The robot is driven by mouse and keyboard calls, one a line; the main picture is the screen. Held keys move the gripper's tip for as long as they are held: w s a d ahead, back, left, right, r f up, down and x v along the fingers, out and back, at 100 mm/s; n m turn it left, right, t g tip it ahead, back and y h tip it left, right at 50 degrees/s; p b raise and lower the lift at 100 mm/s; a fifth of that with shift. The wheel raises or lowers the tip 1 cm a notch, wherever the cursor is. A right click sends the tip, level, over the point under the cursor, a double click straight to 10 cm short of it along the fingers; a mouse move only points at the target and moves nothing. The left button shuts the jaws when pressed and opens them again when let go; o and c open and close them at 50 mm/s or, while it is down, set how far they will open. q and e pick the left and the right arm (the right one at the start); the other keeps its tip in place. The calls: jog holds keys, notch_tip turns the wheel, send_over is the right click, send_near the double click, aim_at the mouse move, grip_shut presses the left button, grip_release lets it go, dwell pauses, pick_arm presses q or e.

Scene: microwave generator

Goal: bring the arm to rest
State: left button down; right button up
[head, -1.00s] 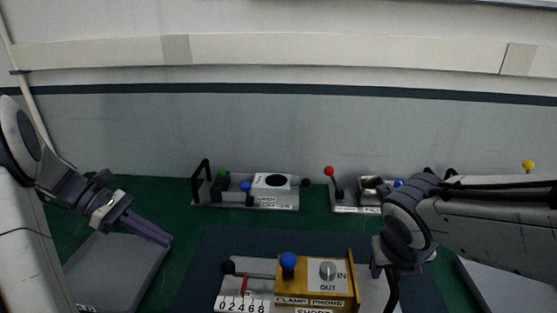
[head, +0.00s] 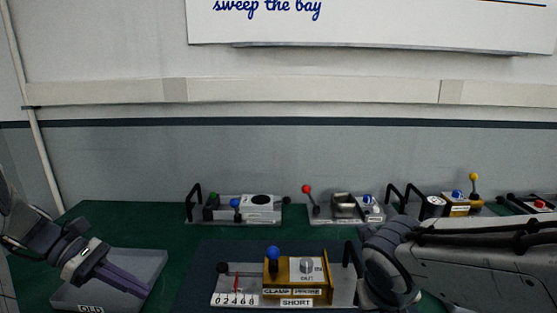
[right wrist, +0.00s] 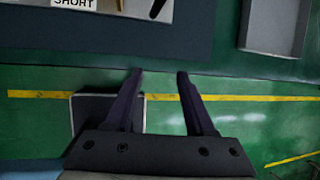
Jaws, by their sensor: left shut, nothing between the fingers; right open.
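My left gripper (head: 142,289) is shut and empty, over a grey tray labelled OLD (head: 145,262) at the left; I cannot tell its height above it. My right arm comes in from the right, but its fingers are not visible in the head view. In the right wrist view my right gripper (right wrist: 159,74) is open, with nothing between its fingers. A yellow unit (head: 295,280) with a blue knob stands on a plate marked SHORT, left of my right arm. Part of that plate shows in the right wrist view (right wrist: 122,8).
The unit's plate lies on a dark mat (head: 205,270) on a green bench. Several lever units, such as one with a red knob (head: 307,189), line the back. A grey tray (right wrist: 272,25) shows at upper right in the right wrist view. A white sign hangs above.

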pick_arm(q)
jog(key=s+d+m+y+p, duration=0.1)
jog(key=s+d+m+y, duration=0.4)
jog(key=s+d+m, duration=0.4)
jog(key=s+d+f+m+y+p, duration=0.1)
jog(key=s+d+m+y+p, duration=0.1)
jog(key=s+d+m+y, duration=0.3)
jog(key=s+d+m, duration=0.4)
jog(key=d+m, duration=0.5)
jog(key=m, duration=0.2)
jog(key=shift+s+f, duration=0.2)
jog(key=shift+f, duration=0.1)
pick_arm(e)
jog(key=s+a+m+g+y, duration=0.1)
jog(key=s+a+m, duration=0.3)
jog(key=m, duration=0.5)
jog(key=s+a+m+g+y, duration=0.1)
jog(key=s+a+m, duration=0.3)
jog(key=m, duration=0.6)
jog(key=s+a+f+m+g+y, duration=0.1)
jog(key=s+a+m, duration=0.3)
jog(key=m, duration=0.6)
jog(key=shift+s+a+g, duration=0.25)
jog(key=shift+s+g, duration=0.45)
jog(key=shift+s, duration=0.35)
